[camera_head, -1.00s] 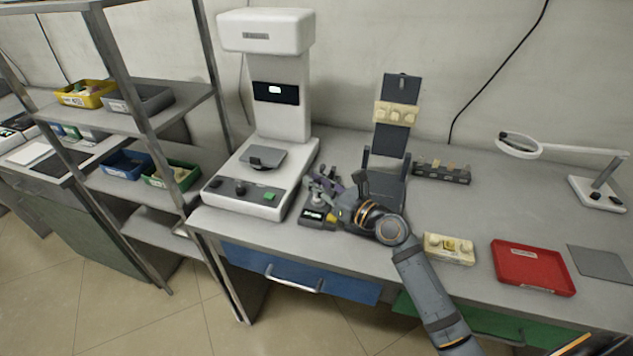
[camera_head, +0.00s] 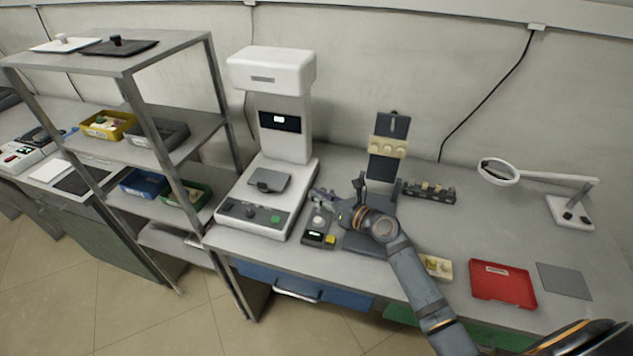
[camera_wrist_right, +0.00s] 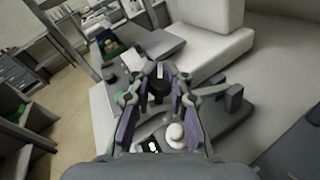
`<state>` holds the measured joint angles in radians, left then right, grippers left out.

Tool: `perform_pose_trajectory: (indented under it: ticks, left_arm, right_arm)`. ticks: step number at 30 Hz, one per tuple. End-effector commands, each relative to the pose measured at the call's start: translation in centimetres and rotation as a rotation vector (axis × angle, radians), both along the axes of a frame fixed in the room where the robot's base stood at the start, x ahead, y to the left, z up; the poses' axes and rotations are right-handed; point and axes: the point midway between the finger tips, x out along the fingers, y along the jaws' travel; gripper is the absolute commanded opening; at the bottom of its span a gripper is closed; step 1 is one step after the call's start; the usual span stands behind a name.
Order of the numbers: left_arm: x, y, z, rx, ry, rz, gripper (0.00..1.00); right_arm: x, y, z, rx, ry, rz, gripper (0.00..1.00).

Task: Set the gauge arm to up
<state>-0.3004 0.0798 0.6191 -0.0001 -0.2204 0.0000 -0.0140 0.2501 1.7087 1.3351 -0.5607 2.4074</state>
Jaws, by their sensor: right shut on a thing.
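The gauge (camera_head: 318,237) is a small dark device with a lit display and a yellow button. It stands on the bench between the white machine and a dark stand. In the right wrist view its display (camera_wrist_right: 152,146) and a white knob (camera_wrist_right: 175,133) show below the fingers. My right gripper (camera_head: 322,196) is above the gauge's back part. In the right wrist view, the fingers of the right gripper (camera_wrist_right: 164,78) are around a dark piece (camera_wrist_right: 158,88), apparently the gauge arm. The fingers partly hide it, so its exact angle is unclear. My left gripper is out of view.
The white machine (camera_head: 285,130) stands close left of the gauge. The dark stand (camera_head: 385,150) with a cream block is behind my right arm. A black strip (camera_head: 428,192), red tray (camera_head: 503,284) and magnifier lamp (camera_head: 500,171) are to the right. Bare bench lies between them.

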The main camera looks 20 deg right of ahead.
Motion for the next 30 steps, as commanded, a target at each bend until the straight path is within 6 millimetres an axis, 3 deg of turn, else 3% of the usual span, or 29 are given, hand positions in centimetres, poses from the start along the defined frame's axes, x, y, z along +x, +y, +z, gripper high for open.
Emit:
perform_pose_trajectory:
  ticks: [1,6,9,16,30]
  left_arm:
    - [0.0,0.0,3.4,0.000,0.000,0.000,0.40]
    - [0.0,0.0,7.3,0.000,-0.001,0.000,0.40]
    - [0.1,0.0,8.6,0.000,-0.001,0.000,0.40]
    - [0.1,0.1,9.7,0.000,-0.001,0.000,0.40]
    - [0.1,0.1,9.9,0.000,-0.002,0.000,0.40]
  right_arm:
    - [0.3,-0.3,2.2,0.021,0.038,-0.001,0.00]
    - [1.5,-1.1,2.9,0.111,0.168,-0.003,0.00]
    - [2.3,-1.6,3.1,0.112,0.169,-0.003,0.00]
    - [4.2,-2.9,3.6,0.108,0.161,-0.004,0.00]
    - [6.9,-4.9,3.9,0.104,0.161,-0.008,0.00]
